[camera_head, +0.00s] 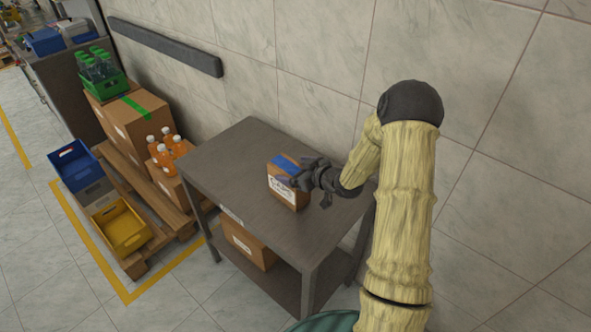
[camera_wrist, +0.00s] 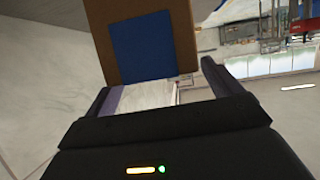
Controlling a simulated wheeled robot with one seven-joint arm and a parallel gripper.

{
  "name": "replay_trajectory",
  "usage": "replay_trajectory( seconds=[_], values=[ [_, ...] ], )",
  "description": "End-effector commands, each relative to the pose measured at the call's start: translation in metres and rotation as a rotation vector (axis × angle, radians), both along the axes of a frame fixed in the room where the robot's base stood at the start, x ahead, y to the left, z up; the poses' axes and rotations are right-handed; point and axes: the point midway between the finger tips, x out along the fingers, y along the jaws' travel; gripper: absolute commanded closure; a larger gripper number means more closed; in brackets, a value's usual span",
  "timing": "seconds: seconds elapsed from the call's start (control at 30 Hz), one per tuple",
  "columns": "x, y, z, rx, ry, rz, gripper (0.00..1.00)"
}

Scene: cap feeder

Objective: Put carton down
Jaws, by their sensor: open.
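The carton (camera_head: 287,186) is a small brown box with blue tape on top and a white printed label on its front. It stands upright on the grey table (camera_head: 235,165), towards its right half. I cannot tell whether the fingers touch the carton.
A lower shelf of the table holds another brown box (camera_head: 248,245). A pallet at left bears boxes, orange bottles (camera_head: 165,148), a green crate of bottles (camera_head: 100,75) and a yellow bin (camera_head: 121,229). The tiled wall is close behind. The table's left part is clear.

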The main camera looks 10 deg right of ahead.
Motion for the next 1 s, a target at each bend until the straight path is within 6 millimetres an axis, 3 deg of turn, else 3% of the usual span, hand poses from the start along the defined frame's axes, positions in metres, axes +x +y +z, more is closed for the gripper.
replay_trajectory(
  seconds=[0.27,0.7,1.0],
  values=[
    [-0.019,-0.014,0.011,-0.002,0.0,-0.005,0.09],
    [-0.084,-0.054,0.043,-0.001,0.0,-0.005,0.09],
    [-0.095,-0.059,0.049,0.0,0.0,-0.001,0.09]
  ],
)
